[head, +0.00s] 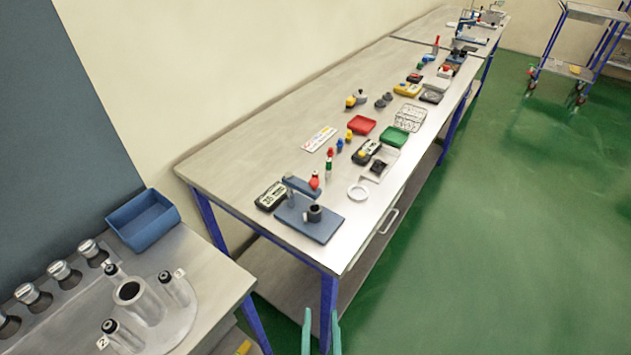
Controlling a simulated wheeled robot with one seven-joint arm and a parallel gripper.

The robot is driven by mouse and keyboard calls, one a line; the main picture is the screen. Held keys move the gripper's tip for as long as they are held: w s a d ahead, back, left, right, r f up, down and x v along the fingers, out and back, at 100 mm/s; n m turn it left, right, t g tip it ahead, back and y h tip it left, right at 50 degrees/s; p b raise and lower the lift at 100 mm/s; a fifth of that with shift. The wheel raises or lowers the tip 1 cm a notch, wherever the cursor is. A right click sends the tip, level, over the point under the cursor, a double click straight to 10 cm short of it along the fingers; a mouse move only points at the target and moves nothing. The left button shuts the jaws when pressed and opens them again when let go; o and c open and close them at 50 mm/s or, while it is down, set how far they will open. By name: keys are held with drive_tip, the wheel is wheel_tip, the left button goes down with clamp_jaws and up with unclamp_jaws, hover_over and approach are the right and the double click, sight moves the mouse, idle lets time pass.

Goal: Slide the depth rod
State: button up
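My gripper (321,332) shows only as two teal fingertips at the bottom edge, apart, with nothing seen between them. They are in front of the long workbench's near end, over the green floor. I cannot pick out a depth rod for certain. A blue-grey stand (308,222) with an upright post and a level arm stands on the bench's near end. A dark cylinder (314,213) sits on its base, and a small red-topped part (314,180) shows at the arm. My gripper is well apart from all of these.
The long workbench (240,155) holds a red tray (361,125), a green tray (394,137), a white ring (358,192) and several small instruments. At left, a lower bench has a blue bin (143,220) and metal cylinders (140,302).

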drive_tip(key=w+r+n+y, duration=0.1)
drive_tip(key=w+r, duration=0.7)
drive_tip(key=w, duration=0.3)
drive_tip(key=n+t+y, duration=0.1)
drive_tip(key=n+y, duration=0.1)
approach(314, 181)
drive_tip(key=w, duration=0.3)
drive_tip(key=w+a, duration=0.1)
drive_tip(key=w, duration=0.6)
drive_tip(key=shift+a+f, duration=0.2)
drive_tip(key=shift+a, duration=0.05)
clamp_jaws()
